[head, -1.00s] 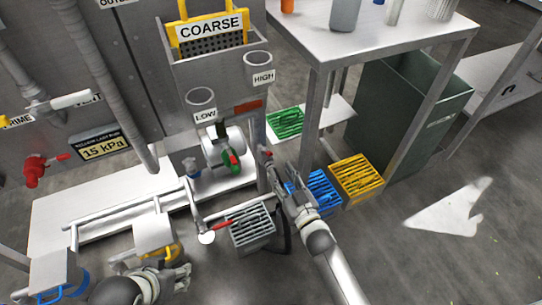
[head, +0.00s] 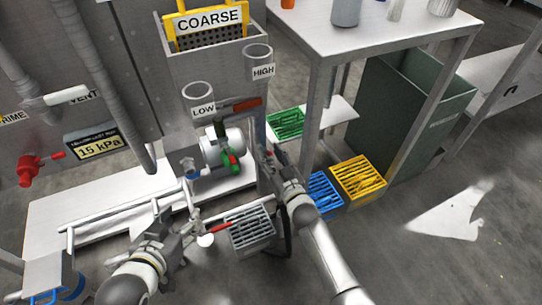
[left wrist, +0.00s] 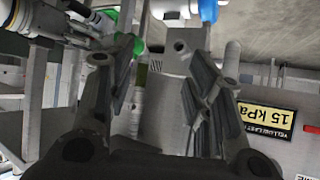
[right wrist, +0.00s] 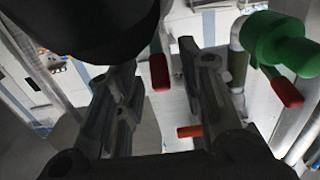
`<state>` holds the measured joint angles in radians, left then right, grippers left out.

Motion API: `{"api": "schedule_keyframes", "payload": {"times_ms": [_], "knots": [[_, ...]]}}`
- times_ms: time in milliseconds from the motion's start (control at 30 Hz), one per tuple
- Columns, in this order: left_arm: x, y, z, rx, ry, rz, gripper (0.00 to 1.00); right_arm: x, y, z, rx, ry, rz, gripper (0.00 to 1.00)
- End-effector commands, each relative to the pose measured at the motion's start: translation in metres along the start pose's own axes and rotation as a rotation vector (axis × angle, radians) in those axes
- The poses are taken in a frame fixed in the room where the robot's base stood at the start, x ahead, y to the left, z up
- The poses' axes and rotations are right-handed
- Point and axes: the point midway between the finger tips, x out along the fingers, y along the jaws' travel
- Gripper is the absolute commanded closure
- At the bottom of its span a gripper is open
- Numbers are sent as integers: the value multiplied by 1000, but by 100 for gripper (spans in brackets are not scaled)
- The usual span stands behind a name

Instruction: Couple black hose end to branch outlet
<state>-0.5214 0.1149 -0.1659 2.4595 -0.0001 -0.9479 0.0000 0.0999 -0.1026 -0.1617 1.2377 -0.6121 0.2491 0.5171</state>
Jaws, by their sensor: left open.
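My left gripper (head: 176,212) is open in front of the low pipe frame at the tank's foot. Its spread fingers also show in the left wrist view (left wrist: 155,60), with nothing clearly between them. My right gripper (head: 268,155) is beside the tank's lower right corner. In the right wrist view (right wrist: 157,65) its fingers are apart, with a red tip (right wrist: 159,72) showing in the gap. A black hose (head: 285,237) hangs below the right gripper; its end is not clear. A green valve (right wrist: 275,40) with a red handle is right of the right fingers. I cannot identify the branch outlet.
The tank carries a yellow COARSE screen (head: 207,22) and LOW (head: 198,97) and HIGH (head: 258,58) cups. A grey crate (head: 250,230) lies between my arms. Blue (head: 322,193) and yellow (head: 360,178) crates stand right of my right arm. Open floor lies at the far right.

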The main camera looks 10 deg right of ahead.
Motion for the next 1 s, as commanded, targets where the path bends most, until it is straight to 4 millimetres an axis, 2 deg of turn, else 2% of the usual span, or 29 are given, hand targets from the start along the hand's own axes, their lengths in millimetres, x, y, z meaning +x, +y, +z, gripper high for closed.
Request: {"api": "schedule_keyframes", "payload": {"times_ms": [167, 433, 667, 1000], "knots": [[0, 0, 0, 0, 0, 0, 53, 0, 0, 0, 0, 0, 0, 64], [0, 0, 0, 0, -1, 0, 53, 0, 0, 0, 0, 0, 0, 99], [1, 0, 0, 0, 4, 0, 53, 0, 0, 1, 0, 3, 0, 100], [3, 8, -56, 1, 289, 17, 53, -1, -1, 4, 0, 38, -2, 100]]}}
